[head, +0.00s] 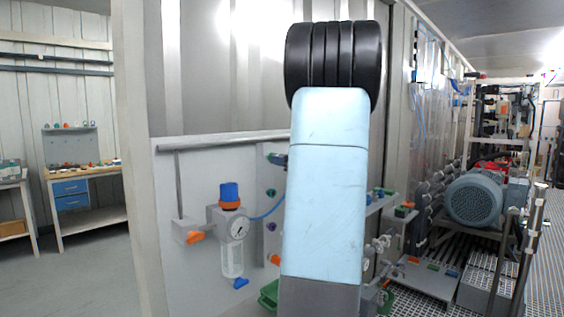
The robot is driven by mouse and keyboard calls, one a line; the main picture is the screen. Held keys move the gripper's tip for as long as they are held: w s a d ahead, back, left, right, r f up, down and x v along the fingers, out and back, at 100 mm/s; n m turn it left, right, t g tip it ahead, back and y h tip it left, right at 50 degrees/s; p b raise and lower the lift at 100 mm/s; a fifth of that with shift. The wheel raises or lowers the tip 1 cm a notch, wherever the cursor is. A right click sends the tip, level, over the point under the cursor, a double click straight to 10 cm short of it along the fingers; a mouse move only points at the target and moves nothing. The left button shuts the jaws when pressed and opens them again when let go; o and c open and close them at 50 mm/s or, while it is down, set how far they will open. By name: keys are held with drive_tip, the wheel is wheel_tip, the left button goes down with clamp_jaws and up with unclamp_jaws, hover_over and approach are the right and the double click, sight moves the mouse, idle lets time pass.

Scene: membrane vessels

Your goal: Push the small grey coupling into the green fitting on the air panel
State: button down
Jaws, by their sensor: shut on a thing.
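The air panel (190,165) is a pale board on the wall in the head view, left of and behind my arm. A column of small coloured fittings runs down it beside my arm. A green fitting (270,192) sits there, with a purple one (271,227) below it and an orange one (275,260) lower still. Higher up, a dark blue-green part (277,159) is partly covered by my arm; I cannot tell what it is. My gripper is hidden behind my own arm. The small grey coupling cannot be seen.
A regulator with a blue knob (229,192), round gauge (238,229) and orange-handled valve (195,237) is on the panel, with a thin blue tube (266,215) running right. A green bin (269,294) is low down. A motor (474,199) stands at right. A workbench (90,175) is far left.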

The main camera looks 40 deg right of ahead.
drive_tip(key=shift+w, duration=0.35)
drive_tip(key=c, duration=0.6)
unclamp_jaws()
drive_tip(key=s, duration=0.9)
drive_tip(key=s+d, duration=0.1)
drive_tip(key=s, duration=0.3)
drive_tip(key=shift+s, duration=0.35)
